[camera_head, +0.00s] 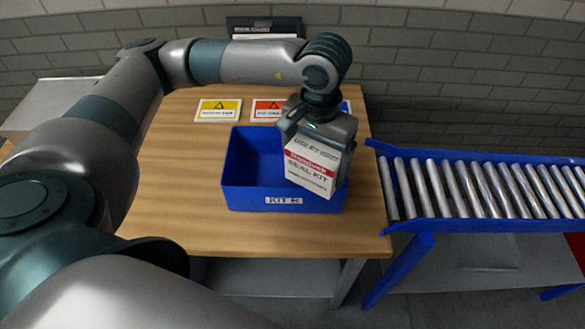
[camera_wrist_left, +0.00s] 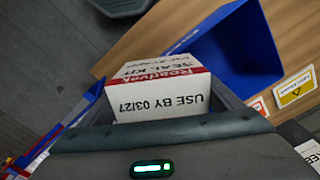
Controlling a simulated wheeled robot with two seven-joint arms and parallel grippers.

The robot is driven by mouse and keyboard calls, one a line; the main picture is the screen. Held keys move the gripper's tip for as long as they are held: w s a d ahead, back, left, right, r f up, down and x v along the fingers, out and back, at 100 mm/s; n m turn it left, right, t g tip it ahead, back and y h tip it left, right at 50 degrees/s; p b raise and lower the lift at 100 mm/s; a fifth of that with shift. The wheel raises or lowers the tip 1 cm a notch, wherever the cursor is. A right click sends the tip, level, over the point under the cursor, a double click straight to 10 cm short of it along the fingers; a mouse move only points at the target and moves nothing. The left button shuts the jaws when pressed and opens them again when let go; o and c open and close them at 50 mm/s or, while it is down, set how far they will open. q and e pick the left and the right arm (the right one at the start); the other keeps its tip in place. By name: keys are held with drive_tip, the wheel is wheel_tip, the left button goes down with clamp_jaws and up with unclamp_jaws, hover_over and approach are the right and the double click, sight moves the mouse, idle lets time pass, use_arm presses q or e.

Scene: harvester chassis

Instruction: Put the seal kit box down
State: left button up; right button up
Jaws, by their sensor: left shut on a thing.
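The seal kit box (camera_head: 312,168) is white with a red band and reads "SEAL KIT". My left gripper (camera_head: 320,150) is shut on it and holds it tilted over the right part of the blue bin (camera_head: 283,202) labelled "KIT R". In the head view the box and gripper hide the bin's right side; whether the box touches the bin I cannot tell. In the left wrist view the box (camera_wrist_left: 160,95) sits between the fingers with "USE BY 03/27" showing, and the blue bin (camera_wrist_left: 235,45) is behind it. My right gripper is not in view.
The bin stands on a wooden table (camera_head: 180,170). A yellow card (camera_head: 218,109) and a red card (camera_head: 267,108) lie behind it. A roller conveyor (camera_head: 480,190) with blue rails is at the right. The table left of the bin is clear.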

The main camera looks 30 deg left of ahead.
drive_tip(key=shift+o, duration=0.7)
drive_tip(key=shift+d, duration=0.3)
use_arm(q)
drive_tip(key=shift+w+a, duration=0.1)
drive_tip(key=shift+w+a+f+b, duration=0.1)
drive_tip(key=shift+w+a+b, duration=0.1)
drive_tip(key=shift+b, duration=0.2)
drive_tip(key=w+a+n+b, duration=0.4)
drive_tip(key=a+n+b, duration=0.1)
drive_tip(key=a+b, duration=0.35)
drive_tip(key=shift+n, duration=0.6)
drive_tip(key=f, duration=0.1)
drive_tip(key=a+f, duration=0.1)
drive_tip(key=f, duration=0.2)
drive_tip(key=shift+w+a+f+b, duration=0.25)
drive_tip(key=shift+a+f+b, duration=0.05)
drive_tip(key=shift+f, duration=0.1)
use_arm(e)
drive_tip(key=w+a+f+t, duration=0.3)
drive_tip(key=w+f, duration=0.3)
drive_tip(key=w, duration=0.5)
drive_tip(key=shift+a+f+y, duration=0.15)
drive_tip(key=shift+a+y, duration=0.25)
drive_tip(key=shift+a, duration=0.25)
